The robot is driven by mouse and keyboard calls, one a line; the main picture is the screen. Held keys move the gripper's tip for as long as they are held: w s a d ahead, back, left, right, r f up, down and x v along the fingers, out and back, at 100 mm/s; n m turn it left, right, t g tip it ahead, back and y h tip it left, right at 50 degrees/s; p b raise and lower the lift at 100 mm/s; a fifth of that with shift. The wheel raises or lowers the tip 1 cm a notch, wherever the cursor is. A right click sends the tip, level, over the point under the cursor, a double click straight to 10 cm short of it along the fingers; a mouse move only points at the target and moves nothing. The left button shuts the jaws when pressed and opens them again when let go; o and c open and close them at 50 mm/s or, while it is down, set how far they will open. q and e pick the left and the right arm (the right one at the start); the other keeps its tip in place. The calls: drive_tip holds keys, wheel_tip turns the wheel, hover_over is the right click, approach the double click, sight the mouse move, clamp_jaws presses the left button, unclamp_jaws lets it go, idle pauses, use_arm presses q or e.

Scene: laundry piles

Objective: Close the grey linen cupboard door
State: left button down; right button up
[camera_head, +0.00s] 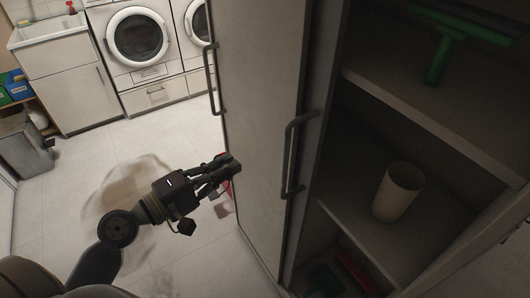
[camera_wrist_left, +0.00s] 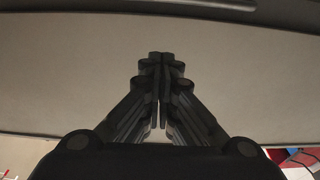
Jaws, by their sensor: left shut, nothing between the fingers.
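The grey cupboard door (camera_head: 255,110) stands as a tall pale panel left of the cupboard's open interior (camera_head: 400,140). One dark bar handle (camera_head: 210,78) is at its left edge. Another (camera_head: 291,155) is near the dark upright beside the shelves. I cannot tell exactly how far the door is swung. My left gripper (camera_head: 232,166) is shut and empty at the panel's lower left edge. In the left wrist view its closed fingertips (camera_wrist_left: 160,57) point at a broad pale surface (camera_wrist_left: 70,70); whether they touch it is unclear. My right gripper is not in view.
Inside the cupboard, a beige cup (camera_head: 398,190) stands on a shelf and a green object (camera_head: 438,58) is on the shelf above. A washing machine (camera_head: 137,38) and a sink cabinet (camera_head: 63,95) stand at the back left.

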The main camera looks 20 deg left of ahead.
use_arm(q)
drive_tip(key=w+d+p, duration=0.5)
drive_tip(key=d+p, duration=0.1)
drive_tip(key=d, duration=0.2)
drive_tip(key=shift+w+r, duration=0.25)
idle(0.4)
